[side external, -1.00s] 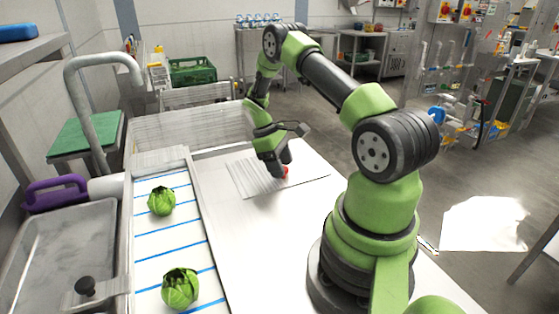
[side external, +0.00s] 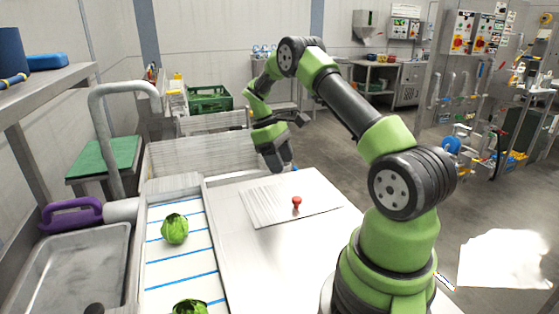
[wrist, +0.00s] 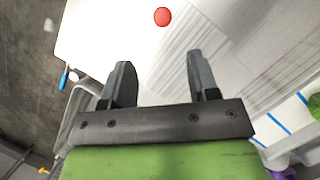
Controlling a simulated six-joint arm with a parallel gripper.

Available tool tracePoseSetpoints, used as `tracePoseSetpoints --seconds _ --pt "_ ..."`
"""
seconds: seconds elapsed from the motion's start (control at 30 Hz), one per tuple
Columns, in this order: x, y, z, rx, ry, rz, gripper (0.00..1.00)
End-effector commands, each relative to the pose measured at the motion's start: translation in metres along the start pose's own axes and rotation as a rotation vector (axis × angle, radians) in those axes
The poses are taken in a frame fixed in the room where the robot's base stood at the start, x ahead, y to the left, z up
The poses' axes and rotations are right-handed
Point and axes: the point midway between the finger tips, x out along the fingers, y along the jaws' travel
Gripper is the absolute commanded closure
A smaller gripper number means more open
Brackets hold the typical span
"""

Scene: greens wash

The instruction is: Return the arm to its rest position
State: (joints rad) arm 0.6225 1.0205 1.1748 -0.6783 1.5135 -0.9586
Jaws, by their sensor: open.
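My gripper (side external: 284,168) is above the far part of the white work surface (side external: 262,252), apart from it. In the wrist view my gripper (wrist: 162,78) has its two fingers wide apart with nothing between them. A small red knob-like object (side external: 297,202) stands on the grey striped sheet (side external: 268,208). The red object also shows in the wrist view (wrist: 162,16), beyond the fingertips.
Green leafy heads (side external: 174,228) sit on the white strip with blue lines (side external: 180,262) at left. A green crate (side external: 208,99) stands behind.

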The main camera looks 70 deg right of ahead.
Motion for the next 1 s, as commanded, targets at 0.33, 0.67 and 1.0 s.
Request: tracePoseSetpoints --seconds 0.33,0.67,1.0 --pt "-0.035 -0.020 0.002 0.023 0.078 0.027 0.45" --pt "-0.141 -0.125 0.049 0.132 0.428 0.034 0.45" --pt "-0.165 -0.225 0.138 0.228 0.784 -0.135 0.45"
